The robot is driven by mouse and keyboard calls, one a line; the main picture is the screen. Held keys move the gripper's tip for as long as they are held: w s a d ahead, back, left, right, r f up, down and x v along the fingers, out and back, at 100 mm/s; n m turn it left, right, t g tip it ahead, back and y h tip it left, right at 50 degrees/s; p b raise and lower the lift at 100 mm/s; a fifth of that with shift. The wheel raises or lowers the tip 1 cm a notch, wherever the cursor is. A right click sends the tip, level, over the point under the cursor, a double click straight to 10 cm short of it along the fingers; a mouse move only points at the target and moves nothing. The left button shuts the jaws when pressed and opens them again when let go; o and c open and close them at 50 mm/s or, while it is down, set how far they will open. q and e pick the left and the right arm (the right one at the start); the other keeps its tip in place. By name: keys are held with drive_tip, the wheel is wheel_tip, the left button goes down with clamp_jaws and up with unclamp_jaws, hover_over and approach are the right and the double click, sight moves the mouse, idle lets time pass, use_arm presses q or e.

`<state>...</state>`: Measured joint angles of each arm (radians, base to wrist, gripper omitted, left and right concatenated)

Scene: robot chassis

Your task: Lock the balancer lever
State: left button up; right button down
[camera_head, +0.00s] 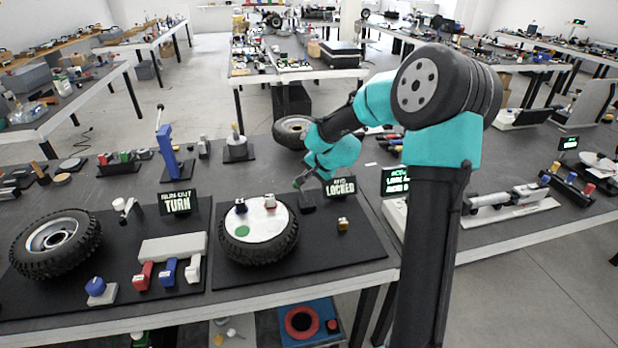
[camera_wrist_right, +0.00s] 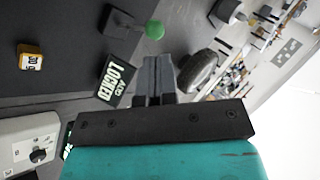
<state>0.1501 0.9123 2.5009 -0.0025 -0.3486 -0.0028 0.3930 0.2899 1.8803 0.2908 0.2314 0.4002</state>
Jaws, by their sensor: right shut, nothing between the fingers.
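The balancer lever is a short arm with a green knob (camera_wrist_right: 154,30) on a small dark base (camera_head: 308,203), behind the right edge of the wheel with a white disc (camera_head: 258,228). In the right wrist view, the lever's base plate (camera_wrist_right: 117,22) shows at the top. A black sign reading "LOCKED" (camera_head: 340,188) stands just behind the base; it also shows in the right wrist view (camera_wrist_right: 115,80). My right gripper (camera_wrist_right: 158,60) is shut and empty, close to the knob with a small gap in the wrist view. My left gripper is out of view.
A yellow block (camera_head: 343,224) sits on the mat right of the wheel. A "TURN" sign (camera_head: 175,202), coloured blocks and a loose tire (camera_head: 55,245) lie to the left. Another tire (camera_head: 292,131) lies behind my right arm. The mat's front right is clear.

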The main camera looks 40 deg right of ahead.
drive_tip(key=shift+s+a+r, duration=0.25)
drive_tip(key=shift+s+r, duration=0.05)
drive_tip(key=shift+r, duration=0.3)
drive_tip(key=shift+s+a+r, duration=0.3)
drive_tip(key=shift+s+r, duration=0.05)
drive_tip(key=shift+r, duration=0.3)
drive_tip(key=shift+s+a+r, duration=0.25)
drive_tip(key=shift+s+r, duration=0.05)
drive_tip(key=shift+r, duration=0.3)
